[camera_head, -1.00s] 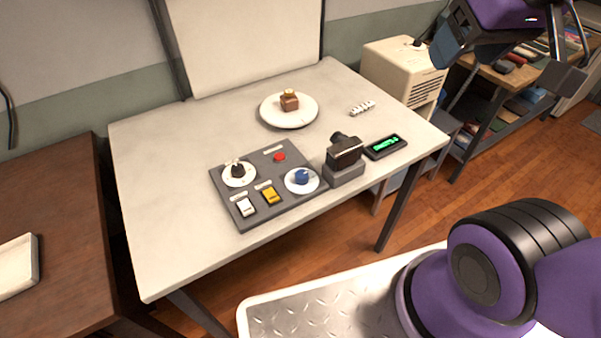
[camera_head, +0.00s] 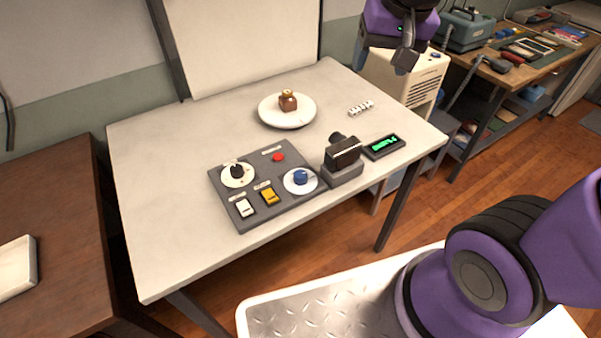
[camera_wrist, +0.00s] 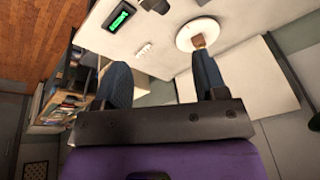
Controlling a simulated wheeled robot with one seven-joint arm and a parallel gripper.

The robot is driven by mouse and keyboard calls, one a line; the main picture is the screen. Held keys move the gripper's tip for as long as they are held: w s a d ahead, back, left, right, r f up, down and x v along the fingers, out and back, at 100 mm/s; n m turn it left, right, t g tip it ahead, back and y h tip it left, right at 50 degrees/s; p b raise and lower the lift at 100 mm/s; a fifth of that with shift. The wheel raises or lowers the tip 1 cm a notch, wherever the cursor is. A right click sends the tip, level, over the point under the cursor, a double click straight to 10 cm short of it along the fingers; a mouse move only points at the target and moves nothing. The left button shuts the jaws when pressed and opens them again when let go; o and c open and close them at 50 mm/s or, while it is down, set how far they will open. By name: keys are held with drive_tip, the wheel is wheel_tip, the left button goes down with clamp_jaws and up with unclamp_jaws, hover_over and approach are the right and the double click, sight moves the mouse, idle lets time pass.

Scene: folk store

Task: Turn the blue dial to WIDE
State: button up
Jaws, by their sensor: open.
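The blue dial (camera_head: 300,177) sits on a white disc at the front right of the grey control panel (camera_head: 238,214) on the white table. The lettering around it is too small to read. My gripper (camera_head: 404,58) is above the back right of the table, well apart from the dial. In the wrist view my gripper (camera_wrist: 162,82) shows two dark fingers spread wide with nothing between them. The dial is not in the wrist view.
The panel also has a black dial (camera_head: 237,171), a red button (camera_head: 278,157), a white switch (camera_head: 244,207) and a yellow switch (camera_head: 269,196). A camera (camera_head: 343,155) stands close right of the panel, beside a green display (camera_head: 384,146). A plate (camera_head: 273,118) bears a brown item.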

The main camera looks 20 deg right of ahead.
drive_tip(key=w+a+f+m+g, duration=0.2)
drive_tip(key=w+a+f, duration=0.4)
drive_tip(key=f, duration=0.4)
drive_tip(key=m+g, duration=0.1)
drive_tip(key=m, duration=0.2)
approach(301, 174)
drive_tip(key=shift+w+a+f, duration=0.1)
drive_tip(key=shift+f, duration=2.35)
drive_tip(key=shift+w+a+f, duration=0.1)
drive_tip(key=shift+f, duration=2.35)
drive_tip(key=c, duration=0.9)
